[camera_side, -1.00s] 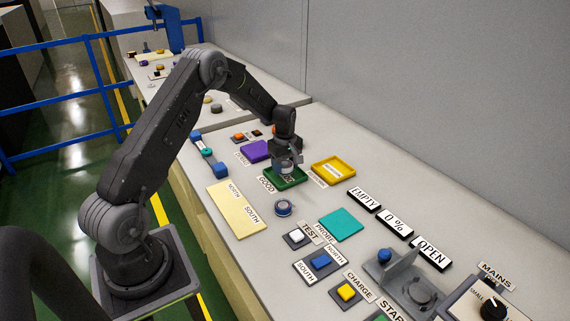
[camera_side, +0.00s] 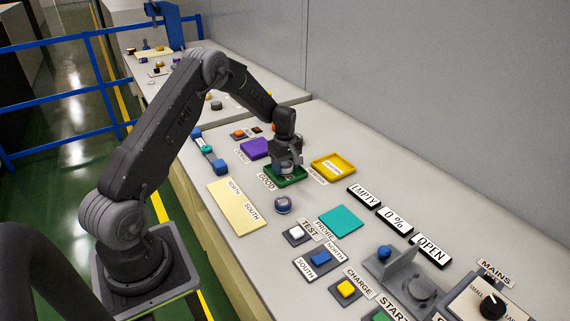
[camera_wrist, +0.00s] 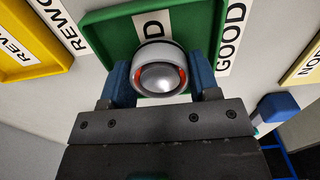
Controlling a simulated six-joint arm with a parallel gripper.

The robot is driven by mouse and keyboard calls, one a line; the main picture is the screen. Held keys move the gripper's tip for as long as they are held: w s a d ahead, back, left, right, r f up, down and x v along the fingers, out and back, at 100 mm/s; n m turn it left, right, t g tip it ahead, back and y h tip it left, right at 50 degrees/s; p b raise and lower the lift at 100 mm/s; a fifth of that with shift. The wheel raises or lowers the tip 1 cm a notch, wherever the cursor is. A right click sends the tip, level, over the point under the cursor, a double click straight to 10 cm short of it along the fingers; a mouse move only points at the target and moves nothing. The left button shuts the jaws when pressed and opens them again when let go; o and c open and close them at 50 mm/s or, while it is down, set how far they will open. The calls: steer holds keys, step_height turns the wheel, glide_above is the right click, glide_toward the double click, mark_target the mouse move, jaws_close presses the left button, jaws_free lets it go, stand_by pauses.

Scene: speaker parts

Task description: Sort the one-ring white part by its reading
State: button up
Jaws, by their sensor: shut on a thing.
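My gripper (camera_side: 287,167) is low over the green GOOD tray (camera_side: 299,180) in the side view. In the wrist view my gripper (camera_wrist: 160,82) has its blue fingers shut on a round white part (camera_wrist: 147,49) with a silver dome and red marks at its sides. The part sits between the fingers, over the green tray (camera_wrist: 104,38). I cannot tell whether it touches the tray floor. The ring count is not clear. The displays read EMPTY (camera_side: 364,197), 0 % (camera_side: 395,221) and OPEN (camera_side: 431,252).
A yellow tray (camera_side: 347,163) lies right of the green one and a purple tray (camera_side: 253,149) to its left. A round blue and white part (camera_side: 283,205) stands nearer the camera. A teal pad (camera_side: 341,223), cream NORTH/SOUTH board (camera_side: 232,212) and several buttons share the bench.

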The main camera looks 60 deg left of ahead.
steer(key=shift+f, duration=0.3)
steer(key=o, duration=1.3)
step_height(320, 180, up, 14)
steer(key=shift+f, duration=0.1)
steer(key=s+d+r+m+t, duration=0.1)
steer(key=s+d+r+m, duration=0.35)
steer(key=d+r, duration=0.3)
steer(key=s+d+r+m+t, duration=0.2)
steer(key=s+d+r+m, duration=0.25)
steer(key=d+r, duration=0.3)
steer(key=s+d+m+t, duration=0.1)
steer(key=s+d+m, duration=0.2)
steer(key=s, duration=0.3)
steer(key=s+d+m, duration=0.3)
steer(key=s+d, duration=0.1)
steer(key=s, duration=0.2)
steer(key=s+d+m+t, duration=0.1)
steer(key=s+d+m, duration=0.2)
steer(key=s, duration=0.3)
steer(key=shift+s+d+r+t, duration=0.1)
steer(key=shift+d+t, duration=0.2)
steer(key=shift+d, duration=0.15)
